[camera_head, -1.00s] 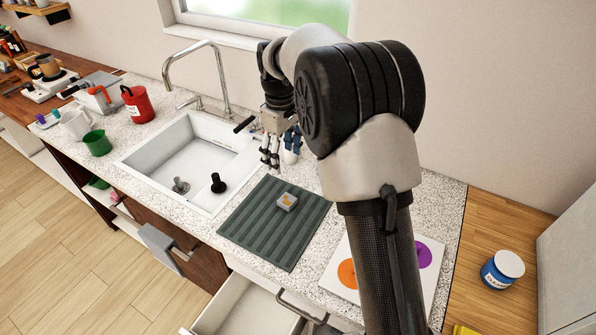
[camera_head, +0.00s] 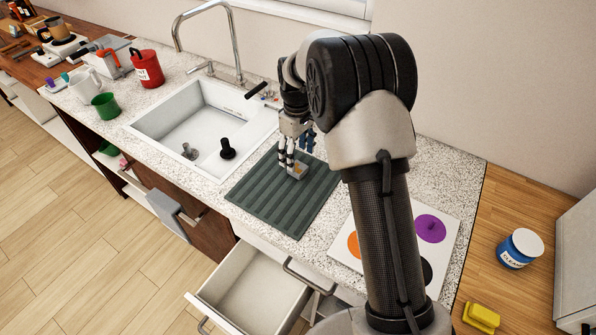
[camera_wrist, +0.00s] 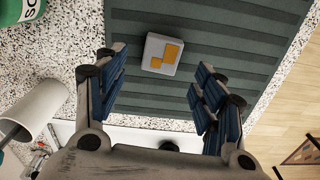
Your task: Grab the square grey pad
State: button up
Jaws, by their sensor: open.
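The square grey pad (camera_head: 299,171) lies on the dark green ribbed mat (camera_head: 265,205) beside the sink. It has orange patches on its top. In the wrist view the pad (camera_wrist: 162,54) lies flat on the mat, just beyond the fingertips and roughly midway between them. My gripper (camera_head: 290,164) is over the back part of the mat, close to the pad, and its fingers partly cover the pad in the head view. In the wrist view my gripper (camera_wrist: 160,75) has its blue-padded fingers spread wide with nothing between them.
The white sink (camera_head: 165,127) with a tall tap (camera_head: 236,45) is left of the mat. An open drawer (camera_head: 250,290) juts out below the counter. A white board with coloured discs (camera_head: 444,250) lies to the right. A white cup-like object (camera_wrist: 35,110) is near my gripper.

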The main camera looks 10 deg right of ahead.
aim_at(298, 170)
notch_tip(298, 170, down, 5)
jog(key=shift+a+r+b, duration=0.1)
jog(key=shift+b, duration=0.85)
jog(key=shift+c, duration=0.3)
jog(key=c, duration=0.8)
